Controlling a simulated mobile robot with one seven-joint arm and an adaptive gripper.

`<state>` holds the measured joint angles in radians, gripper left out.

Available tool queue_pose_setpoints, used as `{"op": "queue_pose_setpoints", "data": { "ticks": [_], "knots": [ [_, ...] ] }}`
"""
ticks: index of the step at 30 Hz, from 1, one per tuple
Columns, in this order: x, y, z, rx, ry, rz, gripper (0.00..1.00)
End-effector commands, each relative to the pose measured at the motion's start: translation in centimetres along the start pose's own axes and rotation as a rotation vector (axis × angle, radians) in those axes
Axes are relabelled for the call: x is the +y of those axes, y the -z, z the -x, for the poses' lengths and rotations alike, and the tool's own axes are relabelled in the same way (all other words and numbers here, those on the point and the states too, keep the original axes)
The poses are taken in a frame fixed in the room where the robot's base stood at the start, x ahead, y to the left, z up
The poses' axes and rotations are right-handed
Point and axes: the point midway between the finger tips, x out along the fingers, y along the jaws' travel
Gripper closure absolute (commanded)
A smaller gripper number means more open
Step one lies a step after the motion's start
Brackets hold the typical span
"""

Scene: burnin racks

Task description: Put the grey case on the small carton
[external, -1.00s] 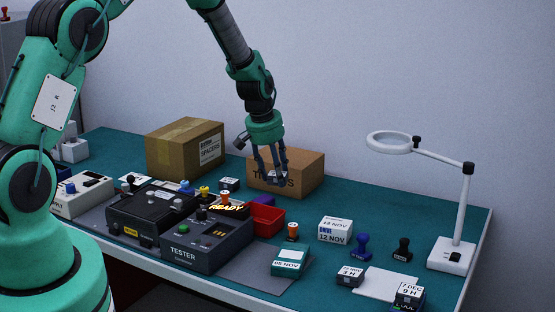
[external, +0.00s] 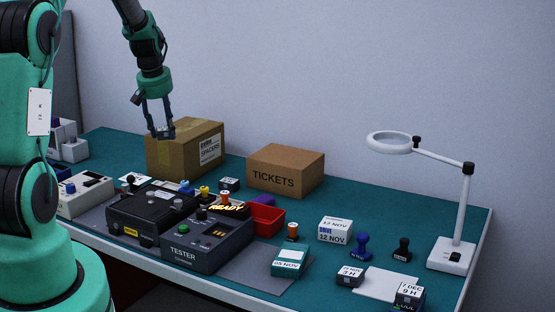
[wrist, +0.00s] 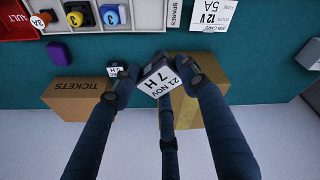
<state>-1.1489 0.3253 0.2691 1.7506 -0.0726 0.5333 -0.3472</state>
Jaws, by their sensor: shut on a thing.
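My gripper (external: 160,132) is shut on the grey case (wrist: 158,78), a small dark block with a white label reading "21 NOV 7 H". In the wrist view the case sits tilted between the fingertips. In the external view the gripper hangs in front of or over the taller brown carton (external: 170,155), marked "SPACERS"; the exact gap is unclear. The lower, smaller carton (external: 271,179), marked "TICKETS", stands to its right with a bare top. It also shows at left in the wrist view (wrist: 72,100).
A black instrument (external: 150,210), a tester (external: 205,245) and a red bin (external: 267,218) stand in front of the cartons. A magnifier lamp (external: 452,250) stands at right.

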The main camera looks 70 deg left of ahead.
Motion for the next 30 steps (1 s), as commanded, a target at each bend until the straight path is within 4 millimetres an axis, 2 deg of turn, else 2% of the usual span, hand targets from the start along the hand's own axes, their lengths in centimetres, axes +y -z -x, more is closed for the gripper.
{"op": "queue_pose_setpoints", "data": {
  "ticks": [6, 19, 25, 30],
  "knots": [
    [-1.4, 0.4, 0.5, 0.002, 0.006, 0.021, 0.84],
    [-1.2, 0.7, 0.4, 0.002, 0.005, 0.02, 0.84],
    [-0.5, 2.2, -0.2, 0.002, 0.005, 0.02, 0.84],
    [0.5, 4.3, -1.1, 0.003, 0.005, 0.02, 0.84]
  ]
}}
